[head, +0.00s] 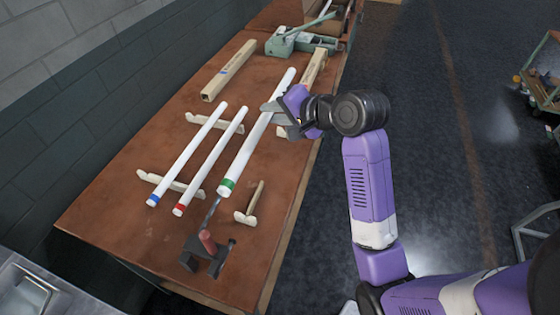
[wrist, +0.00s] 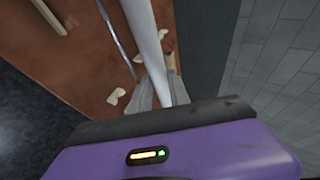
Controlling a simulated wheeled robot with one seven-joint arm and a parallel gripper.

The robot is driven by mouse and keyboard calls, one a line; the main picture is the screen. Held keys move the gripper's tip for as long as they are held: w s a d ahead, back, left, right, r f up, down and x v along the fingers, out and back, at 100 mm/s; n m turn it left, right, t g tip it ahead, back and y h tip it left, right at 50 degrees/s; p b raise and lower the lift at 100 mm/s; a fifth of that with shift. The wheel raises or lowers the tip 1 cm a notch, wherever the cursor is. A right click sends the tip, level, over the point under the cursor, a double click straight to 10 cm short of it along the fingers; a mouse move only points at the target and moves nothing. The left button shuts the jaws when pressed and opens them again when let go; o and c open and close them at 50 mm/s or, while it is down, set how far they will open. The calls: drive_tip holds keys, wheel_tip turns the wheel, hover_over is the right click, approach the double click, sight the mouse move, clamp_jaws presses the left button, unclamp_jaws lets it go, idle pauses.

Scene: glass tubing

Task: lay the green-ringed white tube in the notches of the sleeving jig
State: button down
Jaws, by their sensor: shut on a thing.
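The green-ringed white tube (head: 240,153) is shut in my gripper (head: 275,110), which grips it past its middle, toward the far end. The tube slants over the right part of the bench, its green ring at the near end, and looks raised. In the wrist view the tube (wrist: 144,32) runs up from between my gripper's fingers (wrist: 160,88). A pale wooden notched piece (head: 249,206), probably part of the sleeving jig, stands right of the green end. Pale notched bits (wrist: 115,97) also show beside the tube in the wrist view. My gripper may hide the jig's far part.
A blue-ringed tube (head: 187,157) and a red-ringed tube (head: 211,160) lie across wooden rests (head: 170,184) to the left. Long boxes (head: 229,70) and a green machine (head: 298,40) are farther back.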

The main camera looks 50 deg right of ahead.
wheel_tip(320, 180, down, 17)
idle(0.4)
drive_tip(key=shift+f, duration=0.55)
drive_tip(key=shift+f+b, duration=0.1)
drive_tip(key=shift+b, duration=0.2)
drive_tip(key=c, duration=1.2)
unclamp_jaws()
drive_tip(key=shift+c, duration=0.2)
